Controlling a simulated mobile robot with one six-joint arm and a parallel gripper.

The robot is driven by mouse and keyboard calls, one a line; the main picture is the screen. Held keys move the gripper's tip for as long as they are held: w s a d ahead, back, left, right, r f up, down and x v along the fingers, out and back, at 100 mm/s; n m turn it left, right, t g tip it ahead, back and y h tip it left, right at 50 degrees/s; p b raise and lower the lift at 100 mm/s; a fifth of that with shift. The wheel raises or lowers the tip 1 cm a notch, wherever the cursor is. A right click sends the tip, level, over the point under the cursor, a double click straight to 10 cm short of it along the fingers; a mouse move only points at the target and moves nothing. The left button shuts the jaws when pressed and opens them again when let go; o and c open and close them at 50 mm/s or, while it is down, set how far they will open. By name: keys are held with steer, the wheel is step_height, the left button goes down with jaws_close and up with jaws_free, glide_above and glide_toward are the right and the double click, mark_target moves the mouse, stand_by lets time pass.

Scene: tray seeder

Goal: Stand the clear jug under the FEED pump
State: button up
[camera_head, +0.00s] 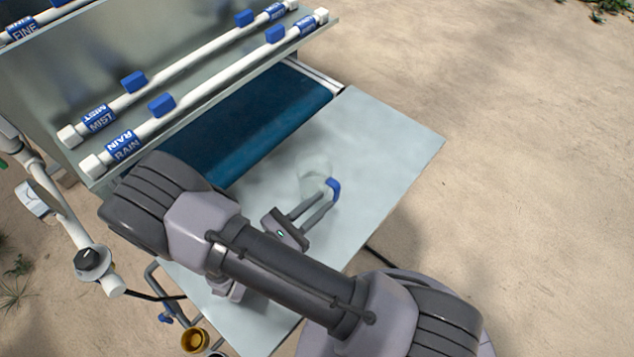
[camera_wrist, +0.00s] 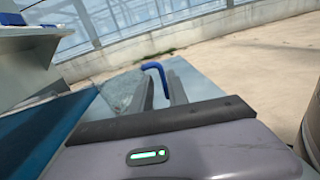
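The clear jug (camera_head: 313,178) stands on the pale metal table, faint against it, with a blue handle (camera_head: 334,188) facing my gripper. It also shows in the wrist view (camera_wrist: 122,92), left of the fingers, with its blue handle (camera_wrist: 154,66) at the fingertips. My gripper (camera_head: 328,196) reaches in low over the table. Its two fingers (camera_wrist: 163,82) are apart, with the handle's upright part between their tips; I cannot tell whether either finger touches it. No FEED label is readable in either view.
The pale table (camera_head: 395,145) has free room right of the jug. A blue belt (camera_head: 250,118) runs behind it, below white pipes labelled MIST and RAIN (camera_head: 122,146). A white pipe with a black knob (camera_head: 93,262) stands at left. A brass-coloured cup (camera_head: 195,340) is at the bottom.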

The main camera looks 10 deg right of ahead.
mark_target(337, 190)
steer(key=x, duration=0.1)
steer(key=b+x, duration=0.1)
steer(key=x, duration=0.1)
steer(key=f+b+x, duration=0.1)
steer(key=x, duration=0.1)
steer(key=shift+d, duration=0.3)
steer(key=shift+w+d, duration=0.15)
steer(key=shift+d, duration=0.05)
steer(key=shift+r, duration=0.15)
jaws_close()
stand_by(0.7)
